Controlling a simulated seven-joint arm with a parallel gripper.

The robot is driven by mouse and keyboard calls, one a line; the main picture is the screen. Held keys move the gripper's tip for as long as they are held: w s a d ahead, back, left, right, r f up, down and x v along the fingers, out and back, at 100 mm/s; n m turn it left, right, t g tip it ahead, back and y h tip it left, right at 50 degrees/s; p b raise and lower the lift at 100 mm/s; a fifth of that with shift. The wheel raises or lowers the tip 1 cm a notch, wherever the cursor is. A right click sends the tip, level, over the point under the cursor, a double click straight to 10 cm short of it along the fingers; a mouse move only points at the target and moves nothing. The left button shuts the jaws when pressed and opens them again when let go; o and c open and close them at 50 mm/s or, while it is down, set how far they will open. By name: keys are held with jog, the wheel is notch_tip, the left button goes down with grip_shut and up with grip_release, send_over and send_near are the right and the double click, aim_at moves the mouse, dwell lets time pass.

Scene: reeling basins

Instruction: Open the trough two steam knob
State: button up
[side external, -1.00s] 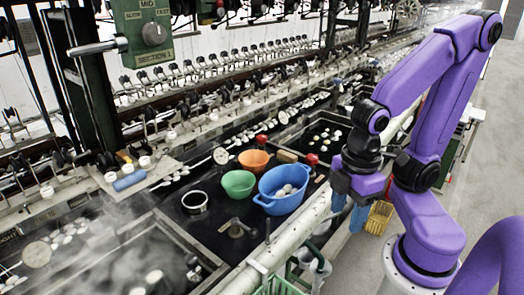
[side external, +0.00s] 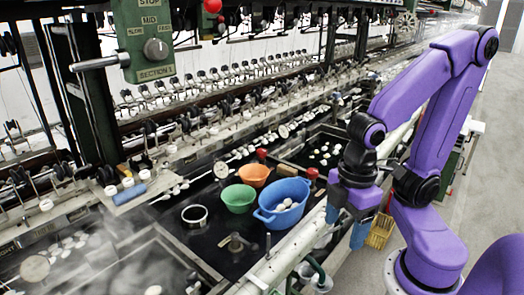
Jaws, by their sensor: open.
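Two small red knobs stand on the reeling bench: one (side external: 262,155) behind the orange bowl, the other (side external: 312,173) behind the blue tub. I cannot tell from this view which one, if either, is the trough two steam knob.
A blue tub (side external: 267,216) with pale cocoons, a green bowl (side external: 239,207) and an orange bowl (side external: 254,182) stand together on the deck. A metal ring (side external: 195,217) lies left. Steam drifts over the left trough (side external: 150,237).

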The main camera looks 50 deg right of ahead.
jog(key=w+a+r+n+t, duration=0.1)
jog(key=w+n, duration=0.1)
jog(key=w, duration=0.6)
jog(key=w+a+r+n, duration=0.2)
jog(key=w, duration=0.5)
jog(key=w+d+n+t, duration=0.1)
jog(key=w+d+n, duration=0.3)
jog(key=w, duration=1.1)
jog(key=n+t+h, duration=0.1)
jog(key=n+h, duration=0.3)
jog(key=n, duration=0.2)
send_over(262, 150)
jog(key=s+a, duration=0.5)
jog(key=f, duration=0.2)
jog(key=x, duration=1.6)
jog(key=shift+w+a+f, duration=0.15)
jog(key=shift+a+f, duration=0.05)
jog(key=shift+f, duration=0.1)
jog(key=shift+y, duration=0.3)
jog(key=c, duration=1.1)
